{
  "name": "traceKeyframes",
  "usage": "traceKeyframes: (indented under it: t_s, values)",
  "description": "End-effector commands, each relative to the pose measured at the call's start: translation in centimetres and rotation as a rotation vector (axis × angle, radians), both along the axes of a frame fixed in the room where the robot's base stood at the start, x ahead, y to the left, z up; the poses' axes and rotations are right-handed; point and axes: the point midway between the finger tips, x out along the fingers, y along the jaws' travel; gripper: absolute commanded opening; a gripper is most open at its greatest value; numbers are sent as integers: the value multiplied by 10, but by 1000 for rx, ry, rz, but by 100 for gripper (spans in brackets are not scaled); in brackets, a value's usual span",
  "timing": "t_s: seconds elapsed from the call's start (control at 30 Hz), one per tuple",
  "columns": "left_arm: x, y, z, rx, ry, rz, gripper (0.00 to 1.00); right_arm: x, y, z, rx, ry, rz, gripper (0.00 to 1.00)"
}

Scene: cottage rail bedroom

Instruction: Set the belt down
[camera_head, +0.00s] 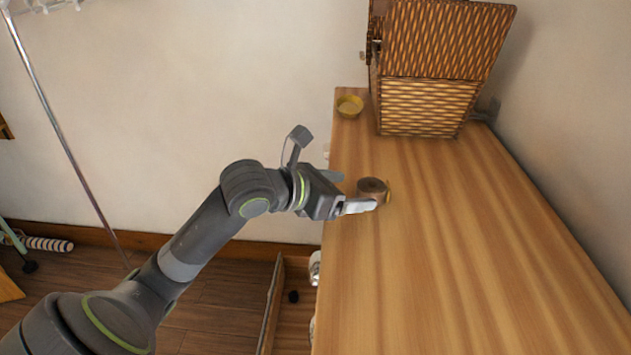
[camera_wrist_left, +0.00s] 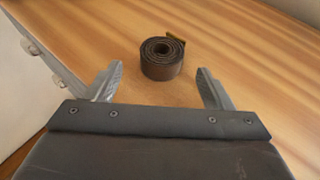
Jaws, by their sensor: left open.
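The belt (camera_head: 372,188) is a dark brown coil with a brass-coloured buckle at its right side. It rests on the wooden dresser top (camera_head: 440,270), near the left edge. In the left wrist view the belt (camera_wrist_left: 162,59) sits just beyond the fingertips, roughly centred between them. My left gripper (camera_head: 352,192) reaches in from the left, close to the belt. In the left wrist view my left gripper (camera_wrist_left: 160,82) has its two fingers spread wide with nothing between them. My right gripper is out of view.
A woven box (camera_head: 428,105) with its lid raised stands at the back of the dresser. The dresser top in front and to the right is clear. A metal rail pole (camera_head: 62,130) stands at the left.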

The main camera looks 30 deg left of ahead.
Motion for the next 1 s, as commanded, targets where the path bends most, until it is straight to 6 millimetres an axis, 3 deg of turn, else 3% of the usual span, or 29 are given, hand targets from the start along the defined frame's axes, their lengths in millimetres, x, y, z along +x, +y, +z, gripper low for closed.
traceKeyframes:
  t_s: [0.5,1.0]
  values:
    - [-51,25,26,5,2,3,75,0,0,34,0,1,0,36]
    - [-66,30,30,-1,1,-4,75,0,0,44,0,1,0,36]
